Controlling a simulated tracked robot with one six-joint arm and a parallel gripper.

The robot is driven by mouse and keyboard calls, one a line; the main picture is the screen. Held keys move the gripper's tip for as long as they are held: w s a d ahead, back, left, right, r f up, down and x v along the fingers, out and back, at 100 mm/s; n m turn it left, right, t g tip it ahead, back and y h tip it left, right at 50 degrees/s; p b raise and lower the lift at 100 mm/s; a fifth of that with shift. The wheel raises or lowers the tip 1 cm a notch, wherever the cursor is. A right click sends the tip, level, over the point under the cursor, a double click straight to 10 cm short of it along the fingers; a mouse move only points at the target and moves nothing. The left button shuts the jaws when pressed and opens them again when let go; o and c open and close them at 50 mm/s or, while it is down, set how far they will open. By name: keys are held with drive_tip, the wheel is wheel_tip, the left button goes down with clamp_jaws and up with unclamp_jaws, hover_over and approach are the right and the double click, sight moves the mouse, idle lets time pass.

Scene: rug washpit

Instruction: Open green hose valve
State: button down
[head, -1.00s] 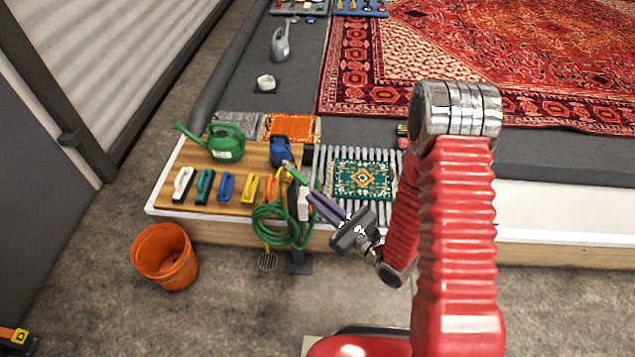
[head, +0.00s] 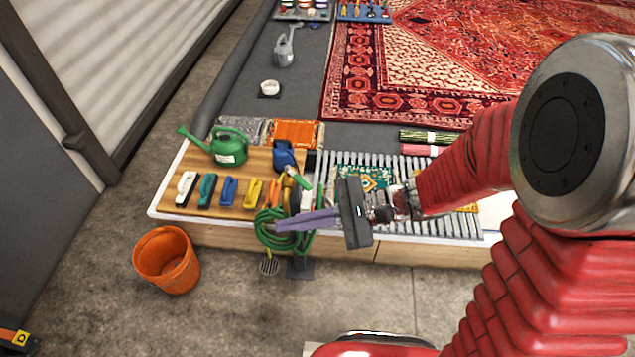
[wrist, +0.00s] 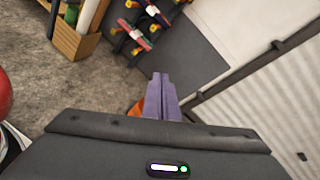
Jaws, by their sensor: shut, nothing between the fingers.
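A coiled green hose (head: 268,236) hangs at the front edge of the low platform, on a dark stand. A green piece (head: 297,177), which looks like the valve's lever, tilts above the coil near a blue fitting (head: 285,155). My gripper (head: 279,225) has purple fingers that are shut and empty. In the head view they point left across the hose coil, below the green lever, and hide part of the hose. I cannot tell whether they touch it. The wrist view shows the fingers (wrist: 161,78) together; the valve cannot be made out clearly there.
A green watering can (head: 229,146) and several coloured brushes (head: 228,191) stand on the wooden board left of the hose. An orange bucket (head: 166,259) stands on the floor at front left.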

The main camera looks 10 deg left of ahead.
drive_tip(key=s+d+r+n+t+h, duration=0.1)
drive_tip(key=d+r+n+t+h, duration=0.1)
drive_tip(key=d+h, duration=0.3)
drive_tip(key=s+d+r+n+t+h, duration=0.1)
drive_tip(key=d+r+n+t+h, duration=0.2)
drive_tip(key=d, duration=0.8)
drive_tip(key=s+d+r+n+t+h, duration=0.1)
drive_tip(key=d+r+n+t+h, duration=0.2)
drive_tip(key=d+h, duration=0.3)
drive_tip(key=d+r+n, duration=0.1)
drive_tip(key=d, duration=0.2)
drive_tip(key=shift+r+n+h, duration=0.2)
drive_tip(key=shift+n+h, duration=0.1)
drive_tip(key=shift+h, duration=0.1)
drive_tip(key=shift+a, duration=0.1)
